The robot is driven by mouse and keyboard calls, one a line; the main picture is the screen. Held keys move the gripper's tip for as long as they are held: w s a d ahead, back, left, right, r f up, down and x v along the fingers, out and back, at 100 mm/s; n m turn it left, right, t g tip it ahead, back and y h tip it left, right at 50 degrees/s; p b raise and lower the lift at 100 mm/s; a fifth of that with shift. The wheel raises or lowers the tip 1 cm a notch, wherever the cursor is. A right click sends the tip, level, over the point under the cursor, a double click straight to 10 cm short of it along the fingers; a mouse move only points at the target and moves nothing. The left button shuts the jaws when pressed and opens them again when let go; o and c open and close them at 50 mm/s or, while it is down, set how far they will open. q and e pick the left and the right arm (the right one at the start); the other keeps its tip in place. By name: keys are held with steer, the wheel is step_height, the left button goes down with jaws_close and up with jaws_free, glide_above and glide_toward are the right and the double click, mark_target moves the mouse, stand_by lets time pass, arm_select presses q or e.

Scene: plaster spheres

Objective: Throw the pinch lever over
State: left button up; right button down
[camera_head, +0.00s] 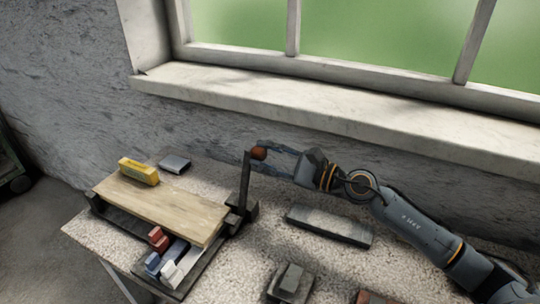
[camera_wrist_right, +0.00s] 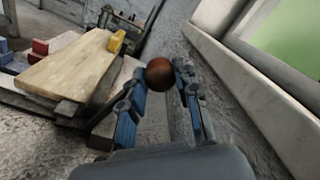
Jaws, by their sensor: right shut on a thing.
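The pinch lever (camera_head: 245,182) is a dark bar that stands nearly upright at the right end of a wooden board. A reddish-brown ball knob (camera_head: 259,153) sits at its top; the knob also shows in the right wrist view (camera_wrist_right: 159,73). My right gripper (camera_head: 265,152) reaches in from the right and is shut on the knob, with one finger on each side of it. The lever's foot is at a dark block (camera_head: 240,216) beside the board. My left gripper is not in view.
The wooden board (camera_head: 150,205) carries a yellow block (camera_head: 139,171). Red, blue and white blocks lie in a dark tray (camera_head: 209,262) in front. A grey slab (camera_head: 328,226) lies below my right arm. The window sill (camera_head: 300,103) runs behind.

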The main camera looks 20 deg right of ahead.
steer(key=shift+a, duration=0.1)
stand_by(0.3)
steer(key=c, duration=1)
jaws_free()
steer(key=shift+s+r, duration=0.1)
steer(key=shift+s, duration=0.05)
steer(key=v, duration=0.7)
steer(key=shift+s, duration=0.2)
